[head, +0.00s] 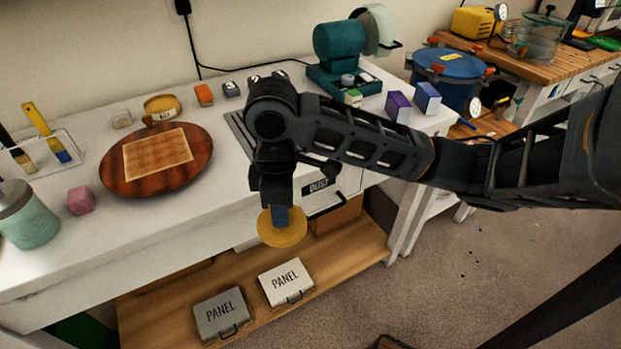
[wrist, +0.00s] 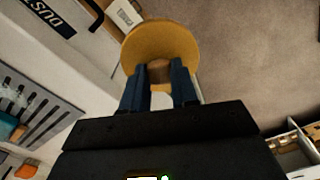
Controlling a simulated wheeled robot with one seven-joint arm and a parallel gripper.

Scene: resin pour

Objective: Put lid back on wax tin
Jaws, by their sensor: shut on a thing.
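My gripper (head: 279,214) is shut on the yellow round lid (head: 284,234) and holds it in the air in front of the white bench, above the lower shelf. In the wrist view the blue fingers of my gripper (wrist: 160,72) are on either side of a brown knob in the middle of the lid (wrist: 160,38). The yellow wax tin (head: 162,108) stands on the bench at the back left, behind a round wooden board. It is well apart from the lid. The tin is too small in view to see inside.
The round wooden board (head: 118,180) carries a light square panel. A pink block (head: 80,201) and a green jar (head: 30,222) stand at the bench's front left. An orange block (head: 204,95) is right of the tin. A teal machine (head: 340,45) stands at the back.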

